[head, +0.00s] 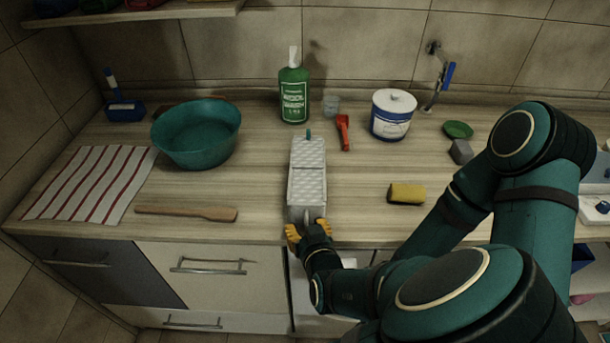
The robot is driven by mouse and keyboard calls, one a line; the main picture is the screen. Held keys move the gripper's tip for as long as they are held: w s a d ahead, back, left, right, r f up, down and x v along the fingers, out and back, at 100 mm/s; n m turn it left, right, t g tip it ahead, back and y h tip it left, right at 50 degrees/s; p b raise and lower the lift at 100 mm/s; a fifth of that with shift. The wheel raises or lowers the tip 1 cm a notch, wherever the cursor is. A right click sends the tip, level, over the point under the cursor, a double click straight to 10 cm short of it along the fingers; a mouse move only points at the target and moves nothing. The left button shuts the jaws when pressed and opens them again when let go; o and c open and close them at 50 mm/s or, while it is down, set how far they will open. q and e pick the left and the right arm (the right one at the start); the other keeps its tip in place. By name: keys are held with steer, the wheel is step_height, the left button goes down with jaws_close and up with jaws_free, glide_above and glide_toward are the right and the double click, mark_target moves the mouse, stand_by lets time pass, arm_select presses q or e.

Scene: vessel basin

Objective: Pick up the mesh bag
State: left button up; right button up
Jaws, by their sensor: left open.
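A long pale grey thing with a fine grid texture, which looks like the mesh bag (307,185), lies on the worktop at the middle. It has a small green piece at its far end, and its near end reaches the front edge of the worktop. My left gripper (308,229) is open, its yellow fingertips at the near end of the bag, one on each side. I cannot tell whether the fingers touch it. My right gripper is not in view.
A teal basin (197,138), a striped cloth (90,184) and a wooden spatula (187,213) lie to the left. A green bottle (294,95) and white tub (392,115) stand behind. A yellow sponge (406,194) lies to the right.

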arm_select(q)
steer(key=shift+s, duration=0.1)
jaws_close()
stand_by(0.4)
